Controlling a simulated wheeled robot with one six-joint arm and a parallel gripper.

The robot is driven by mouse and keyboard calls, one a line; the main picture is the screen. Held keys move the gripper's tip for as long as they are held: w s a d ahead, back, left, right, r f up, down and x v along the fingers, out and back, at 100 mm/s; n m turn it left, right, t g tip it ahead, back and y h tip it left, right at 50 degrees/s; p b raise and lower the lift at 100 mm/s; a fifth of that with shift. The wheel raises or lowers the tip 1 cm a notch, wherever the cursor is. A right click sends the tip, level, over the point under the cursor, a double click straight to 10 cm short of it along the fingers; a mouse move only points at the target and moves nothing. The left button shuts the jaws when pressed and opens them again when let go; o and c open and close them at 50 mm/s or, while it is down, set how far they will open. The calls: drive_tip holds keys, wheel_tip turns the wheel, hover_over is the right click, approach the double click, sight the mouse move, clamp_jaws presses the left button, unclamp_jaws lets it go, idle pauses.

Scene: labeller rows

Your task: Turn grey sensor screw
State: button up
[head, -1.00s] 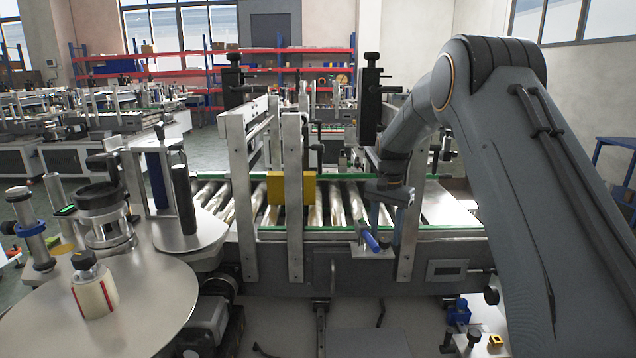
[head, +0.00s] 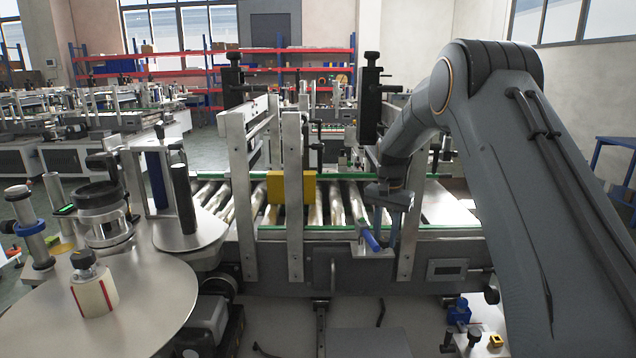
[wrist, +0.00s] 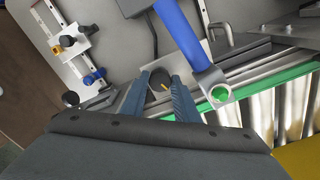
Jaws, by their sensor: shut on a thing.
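The grey screw (wrist: 157,79) shows in the wrist view as a dark round head with a small yellow mark, between my fingertips. My gripper (wrist: 160,82) has its two blue-grey fingers closed on it, one on each side. In the head view my gripper (head: 387,232) points down at the near side of the conveyor, and the screw cannot be made out there. A blue cylinder (head: 370,239) on a metal bracket is just left of the fingers. It also shows in the wrist view (wrist: 181,34), close beside the right finger.
The roller conveyor (head: 340,205) with a green edge (head: 290,228) runs behind the gripper. Upright metal plates (head: 293,200) and a yellow block (head: 306,187) stand to the left. A label reel disc (head: 150,310) is at the front left.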

drive_tip(key=n, duration=0.3)
drive_tip(key=shift+n, duration=0.4)
